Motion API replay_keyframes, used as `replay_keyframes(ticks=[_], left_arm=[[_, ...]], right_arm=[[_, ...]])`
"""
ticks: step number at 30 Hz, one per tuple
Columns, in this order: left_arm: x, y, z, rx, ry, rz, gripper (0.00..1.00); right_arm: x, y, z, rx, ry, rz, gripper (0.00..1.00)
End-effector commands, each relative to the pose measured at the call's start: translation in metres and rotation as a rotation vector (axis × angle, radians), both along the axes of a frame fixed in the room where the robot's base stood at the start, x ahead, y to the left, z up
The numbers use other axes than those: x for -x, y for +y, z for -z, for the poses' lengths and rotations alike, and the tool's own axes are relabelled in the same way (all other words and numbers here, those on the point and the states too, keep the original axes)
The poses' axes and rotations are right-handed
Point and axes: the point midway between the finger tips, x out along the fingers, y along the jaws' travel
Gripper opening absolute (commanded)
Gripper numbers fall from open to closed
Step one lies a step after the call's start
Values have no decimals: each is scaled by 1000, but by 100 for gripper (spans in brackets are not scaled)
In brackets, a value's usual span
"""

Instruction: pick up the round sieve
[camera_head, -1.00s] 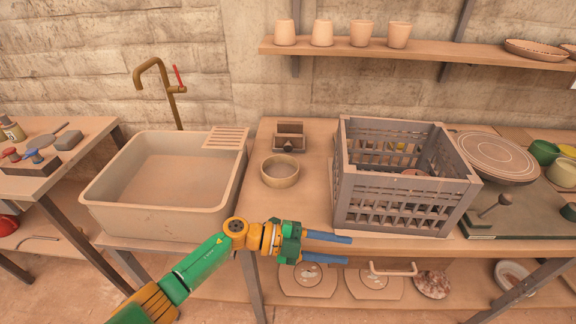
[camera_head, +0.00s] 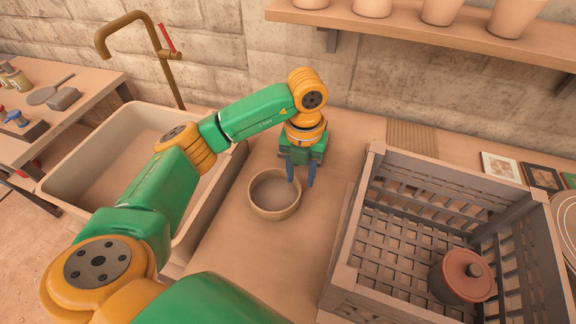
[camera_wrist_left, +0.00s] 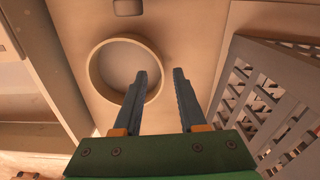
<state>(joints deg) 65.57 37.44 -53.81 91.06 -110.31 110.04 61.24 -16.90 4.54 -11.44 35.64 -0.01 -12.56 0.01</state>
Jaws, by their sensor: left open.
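The round sieve (camera_head: 272,190) is a shallow tan ring lying flat on the worktop, right of the sink. It also shows in the left wrist view (camera_wrist_left: 117,62). My left gripper (camera_head: 301,180) points down at the sieve's far right side, open and empty. In the left wrist view, the gripper (camera_wrist_left: 160,74) has one finger overlapping the inside of the ring and the other outside it, with the right rim showing between them. I cannot tell how high the fingertips are above the rim. My right gripper is out of view.
A grey slatted crate (camera_head: 352,235) stands to the right, holding a red-lidded pot (camera_head: 462,277). The sink (camera_head: 64,172) with a brown tap (camera_head: 140,22) is on the left. Pots stand on the shelf (camera_head: 420,30) above. Bare worktop (camera_head: 250,255) lies in front of the sieve.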

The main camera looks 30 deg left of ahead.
Motion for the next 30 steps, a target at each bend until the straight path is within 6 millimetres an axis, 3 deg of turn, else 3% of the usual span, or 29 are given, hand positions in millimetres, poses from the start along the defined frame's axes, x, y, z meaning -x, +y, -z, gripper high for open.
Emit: replay_keyframes(ticks=[6, 9, 17, 22, 30], left_arm=[[3, -3, 34, 2, 8, 2, 40], [3, -3, 54, 3, 5, 0, 40], [2, -3, 63, 3, 1, 2, 40], [2, -3, 63, 5, 2, 2, 0], [2, -3, 62, 5, 2, 2, 0]], right_arm=[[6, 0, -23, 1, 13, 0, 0], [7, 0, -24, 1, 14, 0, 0], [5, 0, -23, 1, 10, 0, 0], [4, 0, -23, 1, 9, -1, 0], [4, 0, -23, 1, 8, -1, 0]])
